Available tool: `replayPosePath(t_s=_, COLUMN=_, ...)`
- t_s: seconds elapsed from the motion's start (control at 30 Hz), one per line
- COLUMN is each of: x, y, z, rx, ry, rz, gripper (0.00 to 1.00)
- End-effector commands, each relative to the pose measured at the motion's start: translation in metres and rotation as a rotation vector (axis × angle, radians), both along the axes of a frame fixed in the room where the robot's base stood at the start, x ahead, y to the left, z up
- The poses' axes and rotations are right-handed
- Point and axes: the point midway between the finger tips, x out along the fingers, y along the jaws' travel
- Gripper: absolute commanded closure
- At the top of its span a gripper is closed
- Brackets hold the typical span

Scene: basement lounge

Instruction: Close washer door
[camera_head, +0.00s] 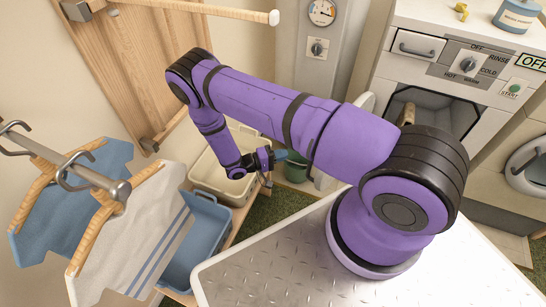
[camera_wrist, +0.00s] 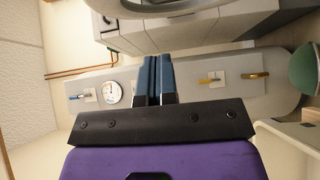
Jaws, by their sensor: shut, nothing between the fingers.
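The washer (camera_head: 408,78) is the white machine at the upper right of the head view, with a knob panel and a grey square opening (camera_head: 445,112). A pale rounded edge (camera_head: 364,103) left of the opening looks like its door standing open; my arm hides most of it. My gripper (camera_head: 287,155) is low in the middle of the head view, left of the washer and apart from it. In the wrist view its blue fingers (camera_wrist: 158,68) are together and empty. They point toward a grey panel, with pale machine fronts above.
A second machine with a round door (camera_head: 527,165) stands at the right. A grey gauge cabinet (camera_head: 318,50) is behind my arm. A green bucket (camera_head: 296,172), a cream bin (camera_head: 218,180), a blue bin (camera_head: 205,235) and hanging clothes (camera_head: 135,235) crowd the left and middle.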

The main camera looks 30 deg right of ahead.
Motion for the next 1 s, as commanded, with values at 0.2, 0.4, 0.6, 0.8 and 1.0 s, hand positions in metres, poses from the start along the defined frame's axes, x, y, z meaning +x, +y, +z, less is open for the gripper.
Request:
replayPosePath(t_s=0.2, x=-0.008, y=-0.040, z=0.000, rx=0.000, ry=0.000, rz=-0.003, gripper=1.00)
replayPosePath(t_s=0.4, x=-0.030, y=-0.055, z=0.000, rx=0.001, ry=0.001, rz=-0.001, gripper=1.00)
replayPosePath(t_s=0.6, x=-0.040, y=-0.061, z=-0.001, rx=0.001, ry=-0.001, rz=0.000, gripper=1.00)
replayPosePath(t_s=0.8, x=-0.041, y=-0.061, z=-0.001, rx=0.001, ry=-0.001, rz=0.000, gripper=1.00)
replayPosePath(t_s=1.0, x=-0.041, y=-0.061, z=-0.001, rx=0.001, ry=-0.001, rz=0.002, gripper=1.00)
